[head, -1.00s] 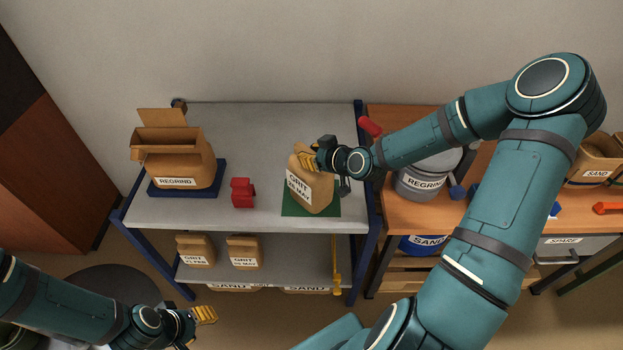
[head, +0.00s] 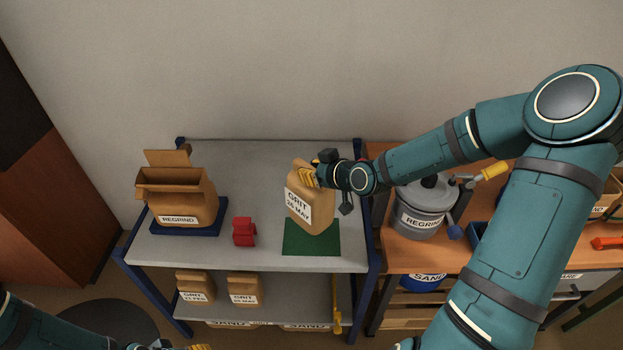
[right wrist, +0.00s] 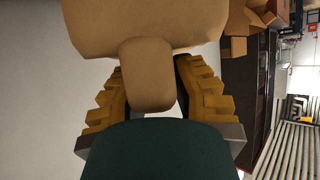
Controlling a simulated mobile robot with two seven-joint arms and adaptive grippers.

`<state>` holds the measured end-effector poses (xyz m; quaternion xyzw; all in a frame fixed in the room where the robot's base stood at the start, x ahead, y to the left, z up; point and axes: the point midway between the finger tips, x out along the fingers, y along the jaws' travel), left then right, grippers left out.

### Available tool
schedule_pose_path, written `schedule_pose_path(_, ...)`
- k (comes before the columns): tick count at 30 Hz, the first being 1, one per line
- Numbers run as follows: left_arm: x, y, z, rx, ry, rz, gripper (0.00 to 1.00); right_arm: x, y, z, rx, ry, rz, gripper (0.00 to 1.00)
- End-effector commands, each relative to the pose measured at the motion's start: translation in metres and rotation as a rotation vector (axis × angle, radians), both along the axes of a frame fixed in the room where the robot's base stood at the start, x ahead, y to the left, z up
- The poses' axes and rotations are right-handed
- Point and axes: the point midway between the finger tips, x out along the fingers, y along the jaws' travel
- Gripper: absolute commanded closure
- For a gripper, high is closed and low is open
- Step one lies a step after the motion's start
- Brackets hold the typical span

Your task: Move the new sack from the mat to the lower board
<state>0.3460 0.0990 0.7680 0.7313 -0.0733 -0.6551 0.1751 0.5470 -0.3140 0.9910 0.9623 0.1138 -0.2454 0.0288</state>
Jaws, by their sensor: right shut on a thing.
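The new sack (head: 309,210), tan and labelled GRIT 26 MAY, hangs upright above the green mat (head: 311,240) on the upper board. My right gripper (head: 306,174) is shut on the sack's top. In the right wrist view, yellow-brown fingers stand on either side of the sack's tab (right wrist: 147,75). The lower board (head: 292,300) holds two smaller grit sacks at its left, one (head: 194,288) and another (head: 244,289). My left gripper (head: 198,347) is mostly cut off at the bottom edge, so its opening is unclear.
An open REGRIND box (head: 178,205) stands on a blue mat at the upper board's left. A red object (head: 243,232) stands mid-board. A yellow tool (head: 337,305) hangs at the lower board's right. A grey REGRIND pot (head: 422,210) stands on the right bench.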

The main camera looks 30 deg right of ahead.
Motion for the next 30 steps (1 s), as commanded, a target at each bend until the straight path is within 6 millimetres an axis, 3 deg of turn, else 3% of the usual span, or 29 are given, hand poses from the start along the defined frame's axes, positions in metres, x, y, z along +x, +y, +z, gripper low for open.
schedule_pose_path(5,0.001,0.000,0.004,0.000,-0.003,0.002,0.53,0.001,0.000,0.013,-0.002,-0.004,0.001,1.00)
schedule_pose_path(22,0.002,0.000,0.004,0.001,-0.004,0.003,0.53,0.001,0.001,0.013,-0.002,-0.005,0.001,1.00)
schedule_pose_path(26,0.002,0.000,0.004,0.001,-0.003,0.002,0.53,0.001,0.010,0.016,0.000,-0.006,0.009,1.00)
schedule_pose_path(30,0.002,0.000,0.004,0.001,-0.003,0.002,0.53,-0.001,0.033,0.022,0.006,-0.008,0.025,1.00)
